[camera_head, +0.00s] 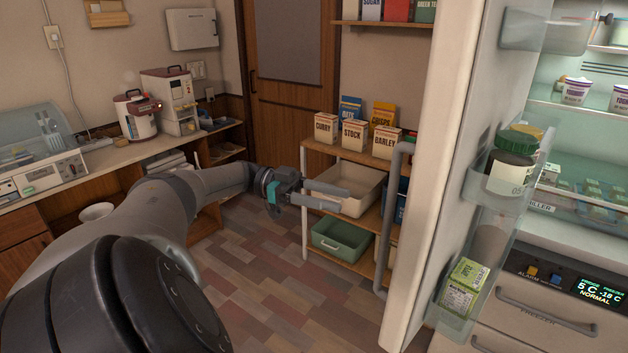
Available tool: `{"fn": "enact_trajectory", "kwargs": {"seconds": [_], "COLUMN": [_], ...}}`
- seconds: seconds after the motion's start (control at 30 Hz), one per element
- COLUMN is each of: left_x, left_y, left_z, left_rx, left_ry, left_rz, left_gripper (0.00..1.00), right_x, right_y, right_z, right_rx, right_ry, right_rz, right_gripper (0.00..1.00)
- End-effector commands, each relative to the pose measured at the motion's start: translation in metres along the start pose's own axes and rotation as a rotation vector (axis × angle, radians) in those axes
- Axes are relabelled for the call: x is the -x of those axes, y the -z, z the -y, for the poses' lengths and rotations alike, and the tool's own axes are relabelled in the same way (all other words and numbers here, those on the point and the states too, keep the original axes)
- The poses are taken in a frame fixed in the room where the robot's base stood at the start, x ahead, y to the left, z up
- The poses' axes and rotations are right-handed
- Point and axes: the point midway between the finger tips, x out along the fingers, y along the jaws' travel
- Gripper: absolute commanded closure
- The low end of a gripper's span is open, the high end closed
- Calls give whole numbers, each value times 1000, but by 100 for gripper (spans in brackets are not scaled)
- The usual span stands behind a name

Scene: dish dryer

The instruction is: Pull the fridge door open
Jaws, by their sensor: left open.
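The white fridge door (445,160) stands open on the right and shows edge-on, swung out from the fridge. Its grey handle (398,215) runs vertically along the left, outer side. Clear door shelves hold a dark jar with a green lid (512,165) and a green carton (465,285). The lit fridge interior (575,150) shows to the right of the door. My left gripper (335,197) reaches out from the left, jaws open and empty, to the left of the handle and apart from it. My right gripper is out of view.
A wooden shelf rack (345,155) with boxes, a cream bin (345,185) and a green bin (342,238) stands behind my left gripper. A counter (110,155) with appliances runs along the left. The tiled floor (290,290) between is clear. A freezer drawer (535,320) sits below the fridge compartment.

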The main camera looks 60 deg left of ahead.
Motion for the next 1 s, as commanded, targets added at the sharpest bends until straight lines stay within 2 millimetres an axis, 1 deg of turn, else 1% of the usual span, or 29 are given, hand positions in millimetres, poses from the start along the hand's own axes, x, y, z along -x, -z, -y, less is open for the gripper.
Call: {"fn": "enact_trajectory", "kwargs": {"seconds": [0.03, 0.1, 0.2, 0.33, 0.5, 1.0], "left_x": [8, 18, 27, 35, 39, 39], "left_y": [-3, -3, -3, -2, 0, 0], "left_z": [1, 0, 1, 0, 0, 0], "left_rx": [-2, -2, -2, -2, 2, 1], "left_ry": [4, 4, 2, 1, -1, -1], "left_rz": [-1, -1, -1, -1, 0, 0], "left_gripper": [48, 48, 48, 48, 48, 48], "right_x": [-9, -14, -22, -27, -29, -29], "right_y": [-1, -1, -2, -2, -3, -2], "right_z": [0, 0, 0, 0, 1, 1], "right_rx": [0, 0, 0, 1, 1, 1], "right_ry": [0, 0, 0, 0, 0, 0], "right_rz": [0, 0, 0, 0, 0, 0], "right_gripper": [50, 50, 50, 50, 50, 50]}}
